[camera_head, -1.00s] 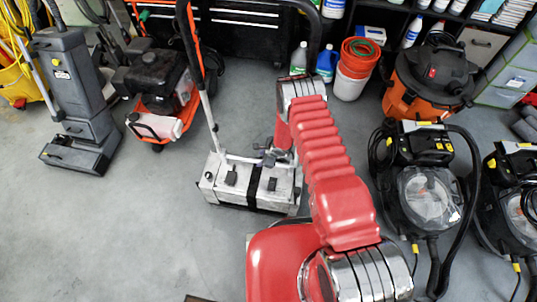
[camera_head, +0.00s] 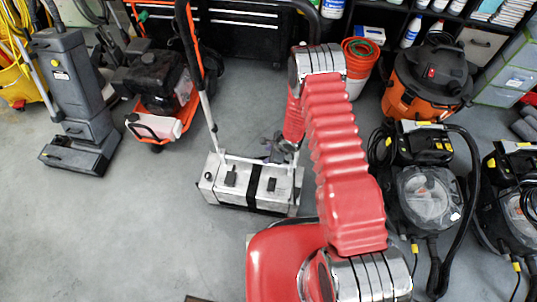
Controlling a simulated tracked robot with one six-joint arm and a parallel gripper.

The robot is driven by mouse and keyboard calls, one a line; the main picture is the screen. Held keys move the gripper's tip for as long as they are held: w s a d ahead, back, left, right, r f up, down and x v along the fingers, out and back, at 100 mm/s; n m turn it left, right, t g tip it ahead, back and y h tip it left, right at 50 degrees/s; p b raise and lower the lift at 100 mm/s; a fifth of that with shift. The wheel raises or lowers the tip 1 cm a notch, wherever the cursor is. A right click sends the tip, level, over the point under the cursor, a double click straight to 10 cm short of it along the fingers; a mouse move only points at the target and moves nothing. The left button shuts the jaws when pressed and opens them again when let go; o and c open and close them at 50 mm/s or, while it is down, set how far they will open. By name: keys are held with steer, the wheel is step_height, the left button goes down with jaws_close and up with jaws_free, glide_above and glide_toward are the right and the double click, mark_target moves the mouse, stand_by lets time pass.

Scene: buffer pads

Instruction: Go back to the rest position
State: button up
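My red arm rises from the lower right of the view and folds down at its top. My gripper (camera_head: 279,150) is small and dark at the end of the arm, just above and behind the silver floor machine (camera_head: 228,192). I cannot tell whether its fingers are open or shut, or whether it touches the machine's upright handle. No buffer pad can be made out.
A grey upright scrubber (camera_head: 75,90) and an orange-framed pressure washer (camera_head: 160,85) stand at the left. An orange and black vacuum (camera_head: 430,78) and two black extractors (camera_head: 425,190) (camera_head: 515,200) stand at the right. The lower left floor is clear.

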stand_by(0.5)
steer(key=s+a+r+n+g+y, duration=0.2)
steer(key=s+a+r+n, duration=0.15)
steer(key=s, duration=0.25)
steer(key=s+r+n+g, duration=0.1)
steer(key=s+r+n, duration=0.25)
steer(key=r, duration=0.75)
steer(key=s+r+n+g, duration=0.2)
steer(key=r+n, duration=0.3)
steer(key=r, duration=0.6)
steer(key=s+d+r+n+t+h, duration=0.2)
steer(key=s+d+r, duration=0.3)
steer(key=r, duration=0.6)
steer(key=s+d+r+n+t+h, duration=0.2)
steer(key=s+d+r, duration=0.3)
steer(key=r, duration=0.7)
steer(key=s+d+r+n+t+h, duration=0.1)
steer(key=s+d+r+n+t, duration=0.2)
steer(key=r, duration=0.9)
steer(key=shift+s+d+n+h, duration=0.4)
steer(key=shift+s+d+n, duration=0.3)
steer(key=shift+s+d, duration=0.45)
